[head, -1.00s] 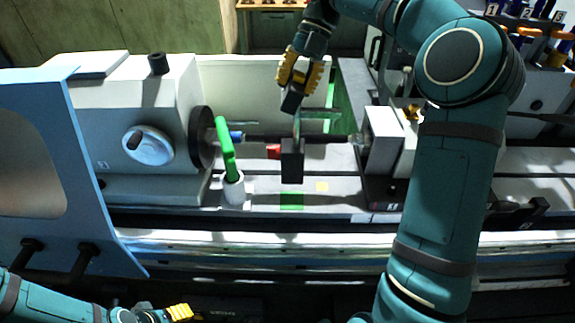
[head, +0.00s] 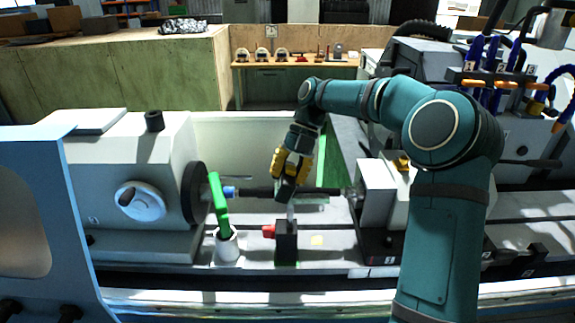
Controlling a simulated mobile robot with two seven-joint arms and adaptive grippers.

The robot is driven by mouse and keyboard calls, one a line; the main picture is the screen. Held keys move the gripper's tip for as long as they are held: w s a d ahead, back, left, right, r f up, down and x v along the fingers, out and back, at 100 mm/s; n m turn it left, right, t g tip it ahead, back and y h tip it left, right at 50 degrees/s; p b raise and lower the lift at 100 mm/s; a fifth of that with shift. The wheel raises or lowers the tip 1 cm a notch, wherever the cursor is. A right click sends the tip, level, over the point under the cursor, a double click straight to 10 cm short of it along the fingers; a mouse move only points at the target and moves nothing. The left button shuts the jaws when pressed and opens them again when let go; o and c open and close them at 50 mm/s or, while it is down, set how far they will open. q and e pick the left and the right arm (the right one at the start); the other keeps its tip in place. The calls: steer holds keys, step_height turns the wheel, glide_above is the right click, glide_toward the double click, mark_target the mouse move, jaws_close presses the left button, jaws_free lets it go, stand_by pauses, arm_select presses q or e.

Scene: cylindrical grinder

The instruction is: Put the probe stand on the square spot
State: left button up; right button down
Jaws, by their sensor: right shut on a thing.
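The probe stand (head: 286,246) is a black block with a red knob on its left side and a thin pale upright. It is upright on or just above the grinder's table, in the middle of the view. My right gripper (head: 287,194), with yellow and dark fingers, comes down from above and is shut on the top of the stand. I cannot tell whether the base touches the table. My left gripper is out of view.
A white cup with a green handle-like part (head: 219,205) stands close left of the stand. A dark horizontal bar (head: 262,192) runs behind, between the headstock (head: 135,190) and the white tailstock block (head: 376,195).

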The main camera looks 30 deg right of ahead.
steer(key=shift+f, duration=0.4)
steer(key=c, duration=0.7)
jaws_free()
steer(key=shift+f, duration=0.1)
steer(key=shift+c, duration=0.2)
steer(key=p+v, duration=0.1)
steer(key=v, duration=1.1)
steer(key=shift+s, duration=0.1)
